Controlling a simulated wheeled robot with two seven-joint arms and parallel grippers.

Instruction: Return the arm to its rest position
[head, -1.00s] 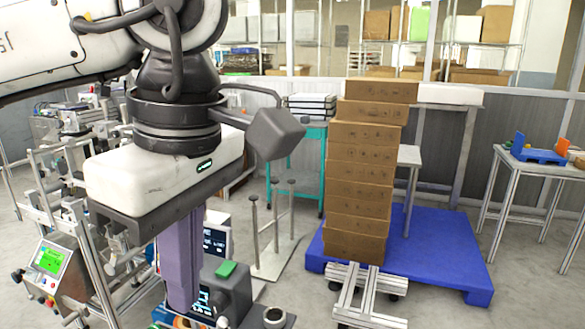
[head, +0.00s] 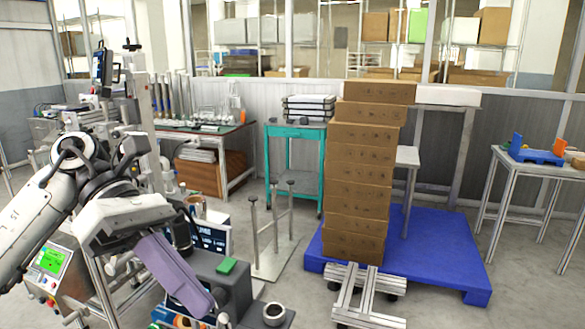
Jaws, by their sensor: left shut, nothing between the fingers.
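My left arm comes in from the left, folded low in the head view. Its white gripper body hangs at the lower left, and the purple fingers of my left gripper (head: 198,300) slant down to the right. The fingers are shut together with nothing between them. They show in front of the dark grey machine (head: 235,285) with a green button on top, and I cannot tell whether they touch it. My right gripper is not in view. No film reel can be made out clearly.
A tall stack of brown boxes (head: 360,180) stands on a blue pallet (head: 440,250). A teal cart (head: 297,133) and a white base with upright posts (head: 275,258) stand left of it. A control panel (head: 48,260) is at lower left. Grey floor shows between them.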

